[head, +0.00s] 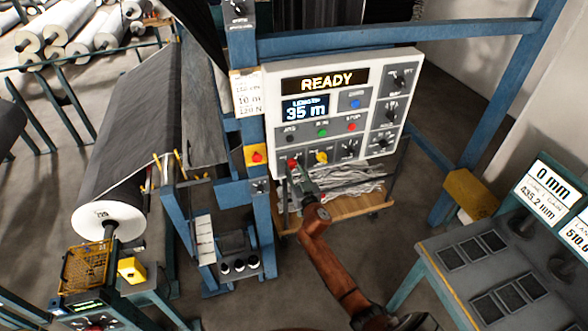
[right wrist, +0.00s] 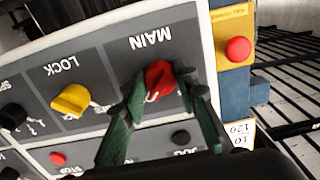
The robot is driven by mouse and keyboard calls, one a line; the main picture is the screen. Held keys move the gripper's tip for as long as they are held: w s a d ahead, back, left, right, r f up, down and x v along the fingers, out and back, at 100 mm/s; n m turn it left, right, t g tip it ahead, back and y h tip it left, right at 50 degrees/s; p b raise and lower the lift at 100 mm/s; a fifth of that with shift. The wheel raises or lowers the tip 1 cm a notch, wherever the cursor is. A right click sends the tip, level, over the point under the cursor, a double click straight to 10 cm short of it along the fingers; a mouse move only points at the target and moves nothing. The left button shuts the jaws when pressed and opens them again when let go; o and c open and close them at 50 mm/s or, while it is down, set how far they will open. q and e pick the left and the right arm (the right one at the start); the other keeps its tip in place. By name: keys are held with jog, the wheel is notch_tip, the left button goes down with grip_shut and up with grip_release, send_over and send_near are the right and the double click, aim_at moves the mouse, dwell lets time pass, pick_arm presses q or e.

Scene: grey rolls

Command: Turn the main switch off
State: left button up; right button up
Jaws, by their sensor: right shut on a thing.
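The main switch (right wrist: 158,79) is a red rotary knob under the label MAIN, seen upside down in the right wrist view. In the head view it is a small red spot (head: 292,163) at the lower left of the white control panel (head: 412,62). My right gripper (right wrist: 160,88) is shut on the red knob, one green finger on each side. In the head view my right gripper (head: 299,177) reaches up to the panel's lower left corner. The knob's exact angle is partly hidden by the fingers. My left gripper is not in view.
A yellow LOCK knob (right wrist: 72,101) sits beside the main switch. A red button on a yellow box (right wrist: 237,50) is close on the other side. The panel display reads READY (head: 325,80). A blue frame post (head: 245,120) stands left of the panel.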

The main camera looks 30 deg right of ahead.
jog(key=shift+n, duration=0.3)
jog(key=shift+c, duration=0.3)
jog(key=n, duration=0.4)
jog(key=shift+d, duration=0.1)
jog(key=n, duration=0.4)
jog(key=shift+n, duration=0.3)
jog(key=n, duration=0.8)
jog(key=shift+n, duration=0.4)
jog(key=o, duration=1.2)
jog(key=shift+c, duration=0.2)
